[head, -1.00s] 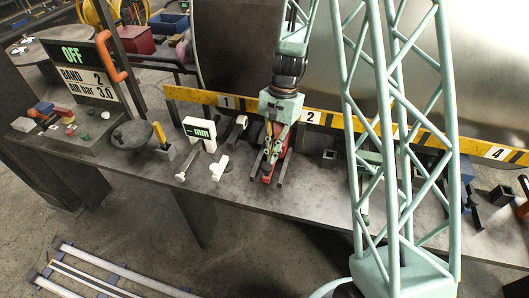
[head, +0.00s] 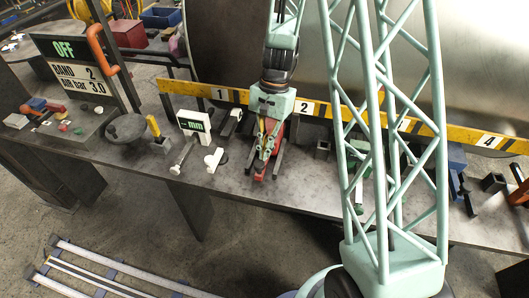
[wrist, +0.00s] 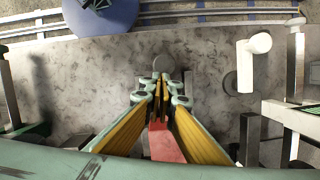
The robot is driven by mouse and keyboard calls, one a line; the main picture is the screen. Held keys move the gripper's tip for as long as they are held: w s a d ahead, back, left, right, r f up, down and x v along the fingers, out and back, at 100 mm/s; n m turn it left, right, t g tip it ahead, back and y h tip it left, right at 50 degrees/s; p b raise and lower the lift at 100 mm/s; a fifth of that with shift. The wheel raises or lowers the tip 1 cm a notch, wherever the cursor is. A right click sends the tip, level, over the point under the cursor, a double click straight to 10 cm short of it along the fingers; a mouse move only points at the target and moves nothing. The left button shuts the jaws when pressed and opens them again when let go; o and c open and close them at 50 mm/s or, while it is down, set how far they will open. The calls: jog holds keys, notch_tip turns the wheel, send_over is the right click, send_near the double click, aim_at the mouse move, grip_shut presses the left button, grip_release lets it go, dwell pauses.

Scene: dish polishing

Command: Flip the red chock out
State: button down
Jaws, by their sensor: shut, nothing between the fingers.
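The red chock (head: 259,174) stands on the metal bench between two dark upright-sided rails, below my gripper. In the wrist view, part of the red chock (wrist: 166,146) shows between the yellow-sided fingers. My gripper (head: 263,152) points down over the chock, with its fingers shut and close together at the tips. In the wrist view the fingertips (wrist: 163,92) reach past the visible red part. The gripper hides much of the chock, and I cannot tell whether they touch.
A white T-shaped piece (head: 213,160) and a display reading mm (head: 195,125) stand left of the chock. A yellow numbered rail (head: 345,116) runs along the back. A small dark square holder (head: 322,149) stands to the right. The bench front edge is close.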

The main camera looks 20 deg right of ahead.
jog(key=p+v, duration=0.6)
jog(key=v, duration=0.3)
jog(key=shift+r, duration=0.35)
dwell(0.7)
jog(key=s+a+r+n+t+b, duration=0.1)
jog(key=s+a+r+n, duration=0.1)
jog(key=s+r, duration=0.35)
jog(key=s+a+r+n+t+h+b, duration=0.1)
jog(key=s+r+b, duration=0.1)
jog(key=r, duration=0.7)
jog(key=s+a+r+n+t+b, duration=0.1)
jog(key=s+a+r+n, duration=0.1)
jog(key=s+r, duration=0.35)
jog(key=s+r+n+t+b, duration=0.1)
jog(key=s+r, duration=0.3)
jog(key=s, duration=0.5)
jog(key=s+a+r+n+t+h+b, duration=0.1)
jog(key=s+r+n, duration=0.3)
jog(key=s, duration=0.5)
jog(key=shift+a+r+t+b, duration=0.2)
jog(key=shift+t+b, duration=0.2)
jog(key=shift+b, duration=0.5)
